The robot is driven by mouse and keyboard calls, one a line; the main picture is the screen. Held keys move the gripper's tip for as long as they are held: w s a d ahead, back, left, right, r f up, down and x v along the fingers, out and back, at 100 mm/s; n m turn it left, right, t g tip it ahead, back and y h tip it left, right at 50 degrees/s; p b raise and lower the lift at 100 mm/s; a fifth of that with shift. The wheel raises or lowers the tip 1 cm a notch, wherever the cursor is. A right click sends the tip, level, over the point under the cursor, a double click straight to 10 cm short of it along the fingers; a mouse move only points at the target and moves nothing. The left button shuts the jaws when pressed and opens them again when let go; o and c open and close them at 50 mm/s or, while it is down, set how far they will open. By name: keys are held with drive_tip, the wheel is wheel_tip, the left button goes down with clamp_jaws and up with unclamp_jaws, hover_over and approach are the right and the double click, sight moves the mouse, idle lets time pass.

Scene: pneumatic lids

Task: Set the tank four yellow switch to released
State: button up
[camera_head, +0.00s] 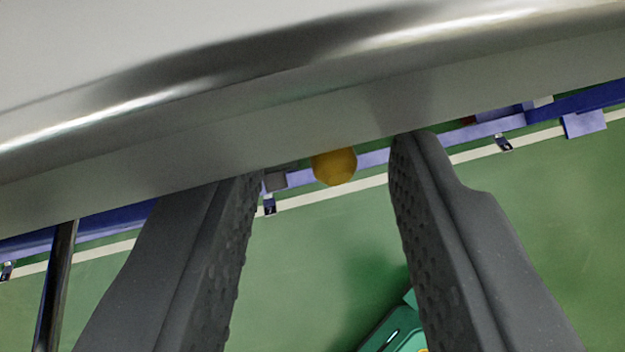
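A round yellow knob (335,166), which looks like the yellow switch, shows in the head camera view just under the edge of a large grey metal body (330,95). No label shows, so I cannot tell which tank it belongs to. My gripper (330,158) is open, with one dark grey finger on each side of the knob in the picture. Neither finger visibly touches the knob. The fingertips reach the lower edge of the metal body in the picture; I cannot tell whether they touch it. The knob's mount is mostly hidden.
A blue rail (368,160) with small brackets runs behind the fingers along a white floor line. A dark rod (57,290) stands at lower left. A green device (394,330) lies at the bottom, partly hidden by the right finger. The green floor (305,262) is otherwise mostly clear.

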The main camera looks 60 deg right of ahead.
drive_tip(key=b+v, duration=0.2)
drive_tip(key=v, duration=1.1)
drive_tip(key=shift+a, duration=0.1)
drive_tip(key=w+a+r+n+t+y+b, duration=0.1)
drive_tip(key=w+a+r+t+b, duration=0.2)
drive_tip(key=w+r, duration=0.3)
drive_tip(key=w+a+r+n+t+y+b, duration=0.1)
drive_tip(key=w+a+r+t+y+b, duration=0.2)
drive_tip(key=r, duration=0.5)
drive_tip(key=a+r+n+t+y+b, duration=0.1)
drive_tip(key=a+r+b, duration=0.15)
drive_tip(key=r, duration=0.55)
drive_tip(key=a+r+n+t+y+b, duration=0.15)
drive_tip(key=a+r, duration=0.25)
drive_tip(key=r, duration=0.5)
drive_tip(key=s+a+r+n+y+b, duration=0.2)
drive_tip(key=s+r+n+b, duration=0.15)
drive_tip(key=r, duration=0.55)
drive_tip(key=s+r+b, duration=0.2)
drive_tip(key=s+r, duration=0.2)
drive_tip(key=s, duration=0.3)
drive_tip(key=s+d+r+n+t+h+b, duration=0.1)
drive_tip(key=s+r+b, duration=0.1)
drive_tip(key=s+r, duration=0.2)
drive_tip(key=s+d+r+t+h+b, duration=0.1)
drive_tip(key=s+r, duration=0.3)
drive_tip(key=s, duration=0.7)
drive_tip(key=shift+r+n+b, duration=0.3)
drive_tip(key=shift+n+b, duration=0.1)
drive_tip(key=shift+b, duration=0.05)
